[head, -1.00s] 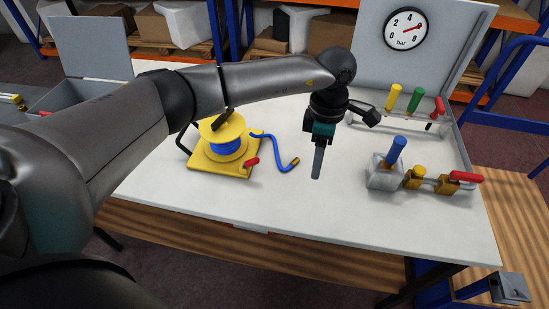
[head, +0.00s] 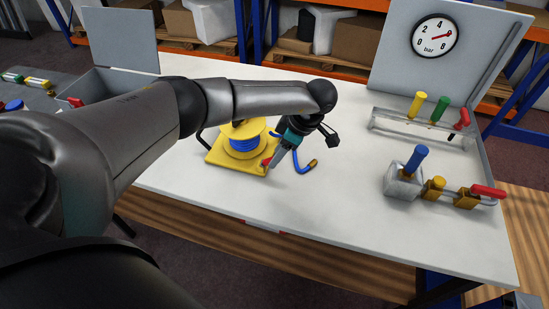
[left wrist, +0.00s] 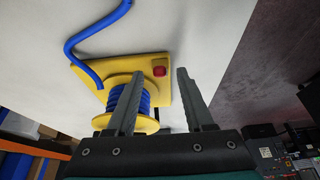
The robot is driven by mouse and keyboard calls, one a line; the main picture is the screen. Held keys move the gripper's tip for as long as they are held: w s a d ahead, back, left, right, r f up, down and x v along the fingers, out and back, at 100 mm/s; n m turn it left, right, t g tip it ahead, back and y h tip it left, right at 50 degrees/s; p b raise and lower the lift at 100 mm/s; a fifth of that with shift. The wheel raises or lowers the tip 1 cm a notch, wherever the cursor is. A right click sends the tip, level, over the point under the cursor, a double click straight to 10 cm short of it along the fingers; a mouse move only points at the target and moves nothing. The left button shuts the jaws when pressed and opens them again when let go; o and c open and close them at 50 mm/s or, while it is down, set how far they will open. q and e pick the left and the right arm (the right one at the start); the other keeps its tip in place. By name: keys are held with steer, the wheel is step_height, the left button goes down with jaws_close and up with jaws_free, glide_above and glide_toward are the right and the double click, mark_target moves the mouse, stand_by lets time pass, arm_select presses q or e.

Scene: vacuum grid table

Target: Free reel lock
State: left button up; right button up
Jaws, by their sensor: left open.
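The yellow reel (head: 246,138) with blue hose wound on it stands on a yellow base plate (head: 215,158) on the white table. A small red lock (head: 266,162) sits at the front right corner of the plate. It also shows in the left wrist view (left wrist: 159,71), between and beyond the fingertips. My left gripper (head: 270,166) points down at the lock in the head view. In the left wrist view (left wrist: 158,75) its two fingers are apart with nothing between them. The hose's free end (head: 305,168) lies on the table right of the plate. My right gripper is out of view.
A grey valve block with a blue handle (head: 417,159) and a red-handled valve (head: 488,191) stand at right. Coloured handles (head: 439,109) and a pressure gauge (head: 435,36) are behind. A grey open box (head: 112,88) is at back left. The table's front middle is clear.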

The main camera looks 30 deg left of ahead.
mark_target(269, 161)
arm_select(q)
steer(key=shift+x, duration=1.45)
jaws_close()
